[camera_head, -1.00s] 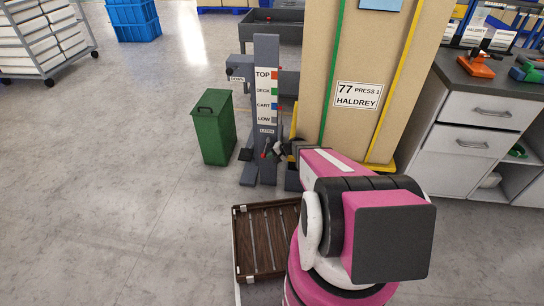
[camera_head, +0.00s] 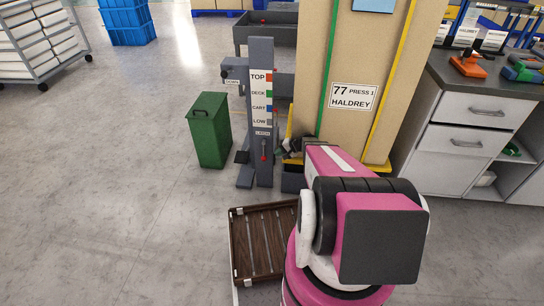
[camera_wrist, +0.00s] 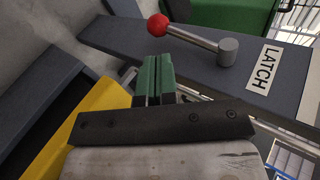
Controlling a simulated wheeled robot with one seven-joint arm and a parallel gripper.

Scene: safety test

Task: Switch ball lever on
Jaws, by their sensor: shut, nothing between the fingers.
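The ball lever, a grey metal rod with a red ball (camera_wrist: 157,25), sits on a round grey pivot (camera_wrist: 228,50) beside the "LATCH" label (camera_wrist: 263,70). It points along the post, away from the label. In the head view the red ball (camera_head: 263,157) hangs below the label, low on the grey post (camera_head: 261,60). My gripper's green fingertips (camera_wrist: 153,78) are shut and empty, with a visible gap to the lever in the wrist view. In the head view my gripper (camera_head: 292,148) is just right of the post, partly hidden by my arm.
The post carries TOP, DECK, CART and LOW labels. A green bin (camera_head: 209,132) stands left of it, and a beige column (camera_head: 355,60) with yellow edging right of it. A brown slatted tray (camera_head: 236,250) lies in front.

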